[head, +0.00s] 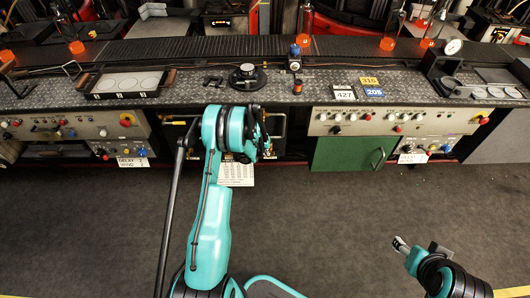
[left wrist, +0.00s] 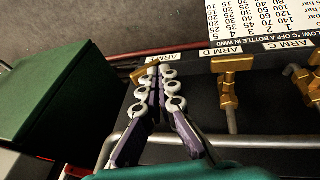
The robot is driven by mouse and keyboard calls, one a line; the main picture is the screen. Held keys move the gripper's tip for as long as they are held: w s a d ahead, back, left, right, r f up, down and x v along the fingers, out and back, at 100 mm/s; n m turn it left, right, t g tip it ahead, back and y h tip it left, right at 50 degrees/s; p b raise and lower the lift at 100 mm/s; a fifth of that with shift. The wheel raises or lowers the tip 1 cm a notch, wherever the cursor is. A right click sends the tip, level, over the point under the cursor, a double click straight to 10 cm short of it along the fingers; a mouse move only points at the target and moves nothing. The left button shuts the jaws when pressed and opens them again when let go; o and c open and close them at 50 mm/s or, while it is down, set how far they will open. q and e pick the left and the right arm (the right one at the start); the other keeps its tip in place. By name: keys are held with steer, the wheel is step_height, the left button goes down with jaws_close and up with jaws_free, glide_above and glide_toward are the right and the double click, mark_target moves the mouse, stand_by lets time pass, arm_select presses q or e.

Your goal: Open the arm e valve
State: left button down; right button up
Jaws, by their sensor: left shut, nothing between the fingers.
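In the left wrist view, a row of brass valves sits on a dark panel below upside-down labels. The leftmost brass valve handle (left wrist: 143,72) is turned sideways, beside a small white label partly hidden by my fingers; I take it as the arm E valve. My left gripper (left wrist: 155,72) is shut and empty, its fingertips close to this handle; I cannot tell if they touch. A second brass valve (left wrist: 230,92) stands upright to its right. In the head view, my left arm hides the valves. My right gripper (head: 400,243) is low at the right, its fingers unclear.
A green cabinet (head: 345,153) is right of my left arm and also fills the left of the wrist view (left wrist: 45,85). A grey rail (left wrist: 265,142) runs across in front of the valves. A printed white chart (left wrist: 262,18) hangs nearby. The floor in front is clear.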

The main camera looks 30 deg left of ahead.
arm_select(q)
steer(key=shift+f+h, duration=0.3)
steer(key=shift+h, duration=0.1)
steer(key=shift+s+a+f+n+t+h, duration=0.15)
steer(key=shift+f+n+t+h, duration=0.15)
steer(key=shift+f+t+h, duration=0.6)
steer(key=shift+f, duration=0.3)
stand_by(0.5)
steer(key=shift+a+r, duration=0.1)
steer(key=shift+r, duration=0.05)
stand_by(0.3)
steer(key=v, duration=1.3)
steer(key=shift+w+d+r, duration=0.2)
steer(key=shift+w+r, duration=0.1)
